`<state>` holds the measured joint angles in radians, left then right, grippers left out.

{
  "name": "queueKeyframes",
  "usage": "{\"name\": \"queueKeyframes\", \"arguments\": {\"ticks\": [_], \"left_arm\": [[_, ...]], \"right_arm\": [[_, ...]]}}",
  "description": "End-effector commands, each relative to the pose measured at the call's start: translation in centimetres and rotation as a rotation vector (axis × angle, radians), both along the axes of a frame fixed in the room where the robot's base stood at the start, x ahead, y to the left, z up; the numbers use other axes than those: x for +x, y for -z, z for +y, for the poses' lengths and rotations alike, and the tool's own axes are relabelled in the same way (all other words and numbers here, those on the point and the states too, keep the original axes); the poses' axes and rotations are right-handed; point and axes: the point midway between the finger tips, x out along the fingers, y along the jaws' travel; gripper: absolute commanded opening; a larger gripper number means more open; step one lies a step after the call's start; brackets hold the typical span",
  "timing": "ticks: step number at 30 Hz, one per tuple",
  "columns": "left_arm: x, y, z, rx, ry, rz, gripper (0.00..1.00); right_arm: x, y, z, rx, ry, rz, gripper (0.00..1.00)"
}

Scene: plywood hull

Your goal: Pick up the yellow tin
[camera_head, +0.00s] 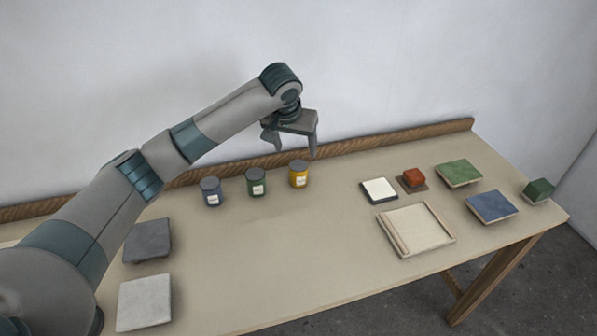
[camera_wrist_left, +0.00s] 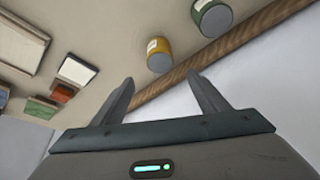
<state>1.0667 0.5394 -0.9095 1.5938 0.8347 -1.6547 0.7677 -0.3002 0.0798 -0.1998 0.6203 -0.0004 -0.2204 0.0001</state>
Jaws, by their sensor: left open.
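The yellow tin (camera_head: 299,175) has a grey lid and a pale label. It stands upright on the table near the back edge, the rightmost of a row of tins. In the left wrist view the yellow tin (camera_wrist_left: 159,55) shows beyond the fingers, apart from them. My left gripper (camera_head: 296,149) is open and empty, above and around the back of the yellow tin; its fingers (camera_wrist_left: 163,98) show spread in the left wrist view. My right gripper is not in view.
A green tin (camera_head: 256,183) and a blue tin (camera_head: 211,192) stand left of the yellow tin. A wooden rail (camera_head: 360,145) runs along the table's back edge. A shallow wooden tray (camera_head: 418,230) and several coloured tiles and blocks lie to the right. The table's middle is clear.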

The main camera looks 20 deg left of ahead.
Motion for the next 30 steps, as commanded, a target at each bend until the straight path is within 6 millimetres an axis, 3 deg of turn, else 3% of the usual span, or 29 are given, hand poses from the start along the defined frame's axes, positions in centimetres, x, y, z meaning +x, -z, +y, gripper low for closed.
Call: {"name": "queueKeyframes", "arguments": {"ticks": [6, 12, 24, 30], "left_arm": [[1.4, 3.5, 0.0, 0.001, 0.000, 0.003, 0.68], [2.2, 5.4, 0.0, 0.001, 0.000, 0.000, 0.68], [2.3, 5.8, 0.0, 0.000, 0.001, -0.001, 0.68], [2.6, 6.8, 0.1, 0.001, 0.000, 0.001, 0.68]], "right_arm": [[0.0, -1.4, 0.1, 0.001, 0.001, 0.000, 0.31], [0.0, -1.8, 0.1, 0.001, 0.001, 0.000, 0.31], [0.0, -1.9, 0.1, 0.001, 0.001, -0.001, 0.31], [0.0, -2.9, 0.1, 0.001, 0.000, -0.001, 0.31]]}}
